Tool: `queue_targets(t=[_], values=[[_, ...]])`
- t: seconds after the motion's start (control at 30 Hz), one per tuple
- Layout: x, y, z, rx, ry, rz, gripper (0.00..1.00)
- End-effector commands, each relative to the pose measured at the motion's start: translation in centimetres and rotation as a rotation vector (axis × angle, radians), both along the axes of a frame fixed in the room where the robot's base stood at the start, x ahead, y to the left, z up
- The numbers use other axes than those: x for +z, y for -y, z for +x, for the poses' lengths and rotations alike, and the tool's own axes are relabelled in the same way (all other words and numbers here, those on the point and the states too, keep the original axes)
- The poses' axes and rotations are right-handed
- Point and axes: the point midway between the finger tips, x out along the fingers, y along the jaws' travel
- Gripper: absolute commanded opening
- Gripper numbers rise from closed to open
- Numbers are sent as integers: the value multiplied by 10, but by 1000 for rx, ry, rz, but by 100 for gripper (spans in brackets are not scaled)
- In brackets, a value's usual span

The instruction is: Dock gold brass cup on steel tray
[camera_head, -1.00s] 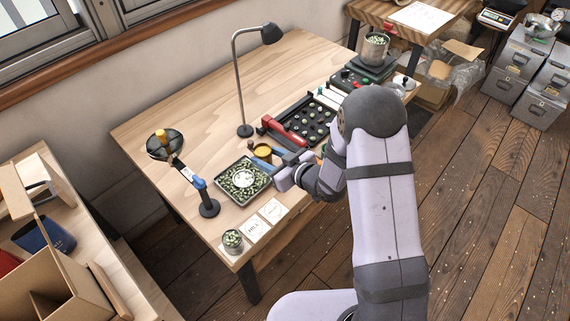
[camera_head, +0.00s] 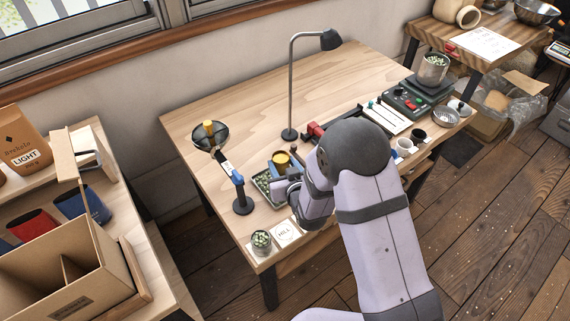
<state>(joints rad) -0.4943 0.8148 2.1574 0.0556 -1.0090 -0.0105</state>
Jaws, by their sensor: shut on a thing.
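The gold brass cup (camera_head: 282,159) is upright in my gripper (camera_head: 281,168), which is shut on it; the blue part of a finger shows beside the cup. The cup appears over the far side of a square, dark-rimmed tray (camera_head: 254,181) with green beans in it, seemingly raised above it. I take this as the steel tray, though its metal is hard to tell. My gripper and wrist hide most of the tray and its middle. The gap between cup and tray cannot be judged.
A balance stand with a blue clamp (camera_head: 239,186) and a dark pan (camera_head: 209,135) stands just left of the tray. A desk lamp (camera_head: 290,100) rises behind. A bean cup (camera_head: 261,241) and a card (camera_head: 286,233) lie in front.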

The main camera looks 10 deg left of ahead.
Motion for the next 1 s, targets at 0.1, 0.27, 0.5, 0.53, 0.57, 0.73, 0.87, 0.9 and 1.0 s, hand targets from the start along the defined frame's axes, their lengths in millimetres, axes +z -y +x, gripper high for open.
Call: queue_targets(t=[0.1,0.27,0.5,0.53,0.57,0.73,0.87,0.9,1.0], values=[[-2,0,0,0,1,0,17],[-9,0,0,1,1,1,17],[-28,0,0,1,1,1,17],[-31,0,0,1,1,1,17],[-34,0,0,1,0,0,17],[-47,0,0,1,1,1,17],[-54,0,1,1,2,1,17],[-56,0,0,1,2,1,17],[-57,0,1,1,2,1,17]])
